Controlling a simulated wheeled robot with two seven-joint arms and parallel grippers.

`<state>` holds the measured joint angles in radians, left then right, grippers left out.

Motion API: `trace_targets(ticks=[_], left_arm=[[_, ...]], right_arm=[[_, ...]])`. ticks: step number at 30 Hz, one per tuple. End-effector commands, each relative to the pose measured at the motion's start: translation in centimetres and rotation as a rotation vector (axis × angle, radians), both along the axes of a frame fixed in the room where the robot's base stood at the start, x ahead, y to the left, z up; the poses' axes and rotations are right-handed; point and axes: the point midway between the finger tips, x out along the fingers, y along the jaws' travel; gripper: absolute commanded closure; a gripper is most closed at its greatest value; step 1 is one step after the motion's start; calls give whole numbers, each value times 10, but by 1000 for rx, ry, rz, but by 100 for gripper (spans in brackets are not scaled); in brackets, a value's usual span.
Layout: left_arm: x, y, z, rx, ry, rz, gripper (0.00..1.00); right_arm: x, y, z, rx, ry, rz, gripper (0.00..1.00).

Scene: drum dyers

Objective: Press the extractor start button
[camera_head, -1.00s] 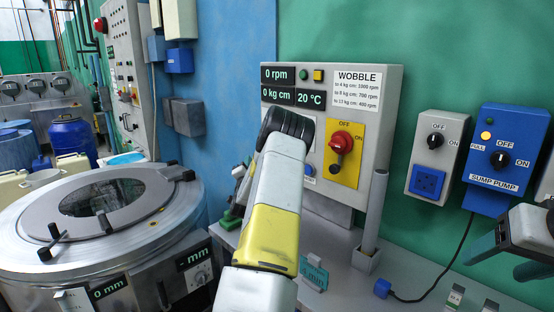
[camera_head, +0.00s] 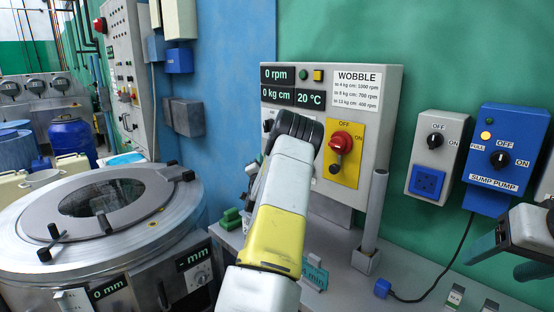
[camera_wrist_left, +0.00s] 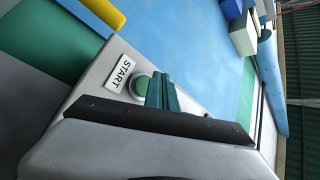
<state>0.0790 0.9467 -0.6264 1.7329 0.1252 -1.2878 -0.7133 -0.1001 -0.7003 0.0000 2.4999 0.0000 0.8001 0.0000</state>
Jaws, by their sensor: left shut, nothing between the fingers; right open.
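A round green button (camera_wrist_left: 141,86) sits beside a white START label (camera_wrist_left: 120,75) on a grey housing in the left wrist view. My left gripper (camera_wrist_left: 162,92) is shut and empty, its teal fingertips right beside the button and partly overlapping its edge. I cannot tell whether they touch it. In the head view my left arm reaches up in front of the grey control panel (camera_head: 392,90), which reads 0 rpm, and hides most of the left gripper; I cannot make out the START button there. My right gripper (camera_head: 505,255) is open and empty at the lower right.
A red knob on a yellow plate (camera_head: 345,170) is just right of my left arm. A grey switch box (camera_head: 436,155) and a blue sump pump box (camera_head: 506,150) hang on the green wall. The round steel machine (camera_head: 180,215) stands at left. A grey post (camera_head: 375,210) rises from the counter.

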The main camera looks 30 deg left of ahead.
Motion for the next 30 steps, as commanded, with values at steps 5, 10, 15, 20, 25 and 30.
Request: trace_targets(ticks=[5,10,15,20,25,30], left_arm=[[6,-4,-1,-1,1,0,100],[8,-5,0,0,0,1,100],[8,-5,0,-1,1,0,100],[8,-5,0,-1,1,0,100],[10,-6,0,0,0,0,100],[12,-7,0,0,0,0,100]], right_arm=[[0,0,0,0,1,0,36],[0,0,0,0,1,0,36],[0,0,0,0,0,0,36],[0,0,0,0,1,0,36],[0,0,0,0,0,0,36],[0,0,0,0,0,0,36]])
